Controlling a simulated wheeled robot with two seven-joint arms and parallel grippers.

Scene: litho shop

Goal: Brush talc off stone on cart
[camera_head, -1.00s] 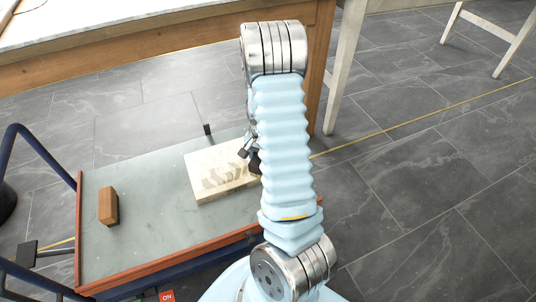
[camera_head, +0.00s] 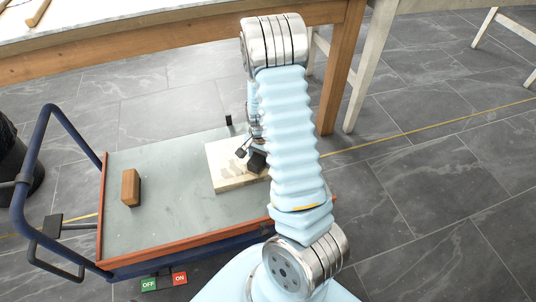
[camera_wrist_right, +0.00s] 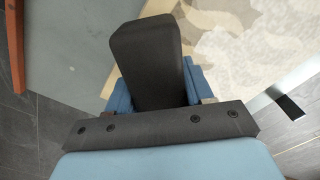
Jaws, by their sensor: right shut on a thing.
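The pale, flat stone (camera_head: 222,172) lies on the cart (camera_head: 160,240). My right arm hides its right part. In the right wrist view the stone (camera_wrist_right: 240,60) is tan with whitish and greyish patches. My right gripper (camera_head: 249,158) is over the stone, its dark fingers partly hidden by the arm. It is shut on a mostly hidden thing, seemingly the brush; blue edges (camera_wrist_right: 120,98) show beside a dark finger in the right wrist view. I cannot tell whether it touches the stone. My left gripper is not in view.
A brown block (camera_head: 131,188) stands on the left of the cart, with bare deck around it. A small dark upright piece (camera_head: 228,120) is at the far edge. The cart has a blue handle (camera_head: 32,150). A wooden table (camera_head: 170,45) stands behind.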

